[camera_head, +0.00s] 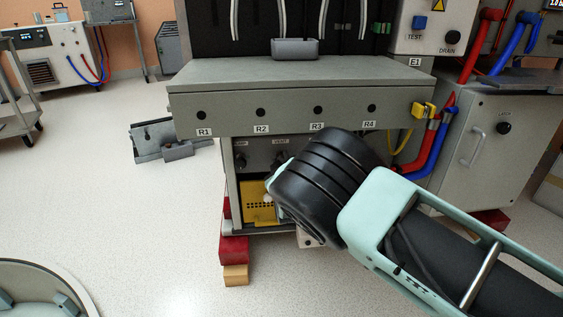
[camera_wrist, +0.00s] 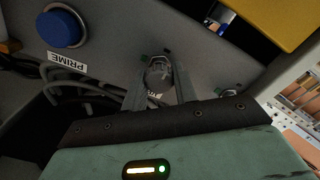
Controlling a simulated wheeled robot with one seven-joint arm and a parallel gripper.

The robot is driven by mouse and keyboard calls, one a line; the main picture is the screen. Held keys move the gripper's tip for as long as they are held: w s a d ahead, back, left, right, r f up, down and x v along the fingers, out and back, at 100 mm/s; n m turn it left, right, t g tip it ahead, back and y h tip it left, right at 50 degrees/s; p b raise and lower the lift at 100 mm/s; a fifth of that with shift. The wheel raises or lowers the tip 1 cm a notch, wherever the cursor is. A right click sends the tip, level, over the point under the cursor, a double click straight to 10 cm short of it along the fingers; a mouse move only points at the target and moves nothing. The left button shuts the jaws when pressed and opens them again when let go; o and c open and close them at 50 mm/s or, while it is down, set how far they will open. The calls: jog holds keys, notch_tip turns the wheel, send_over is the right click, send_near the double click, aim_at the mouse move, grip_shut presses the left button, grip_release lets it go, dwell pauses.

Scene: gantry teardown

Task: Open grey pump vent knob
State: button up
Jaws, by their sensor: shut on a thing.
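The grey pump vent knob (camera_wrist: 158,70) is a small round knob on the grey panel, and in the wrist view it sits between the two fingers of my gripper (camera_wrist: 160,74). The fingers are shut on its sides. A white label (camera_wrist: 153,95) beside the knob is mostly hidden by the fingers. In the head view the vent knob (camera_head: 279,158) is on the lower panel under the bench, below a small label. My black wrist hides most of the gripper there.
A blue PRIME button (camera_wrist: 60,27) is left of the knob in the wrist view, with dark hoses below it. A yellow part (camera_wrist: 275,18) is at upper right. The bench shelf (camera_head: 300,88) overhangs the panel. Red and blue hoses (camera_head: 436,140) run at right. Floor at left is mostly open.

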jog(key=n, duration=0.4)
jog(key=shift+n+p, duration=0.3)
jog(key=shift+p, duration=0.1)
jog(key=n, duration=0.4)
jog(key=shift+a+f+n, duration=0.1)
jog(key=shift+f+n, duration=0.05)
jog(key=shift+n, duration=0.15)
jog(key=n+b, duration=0.1)
jog(key=n, duration=0.3)
jog(key=shift+f, duration=0.1)
jog(key=shift+n+b, duration=0.7)
jog(key=shift+n, duration=1.7)
jog(key=o, duration=1)
jog(key=shift+c, duration=0.2)
jog(key=s+d+p, duration=0.3)
jog(key=s+p, duration=0.3)
jog(key=s, duration=1.1)
jog(key=shift+d, duration=0.15)
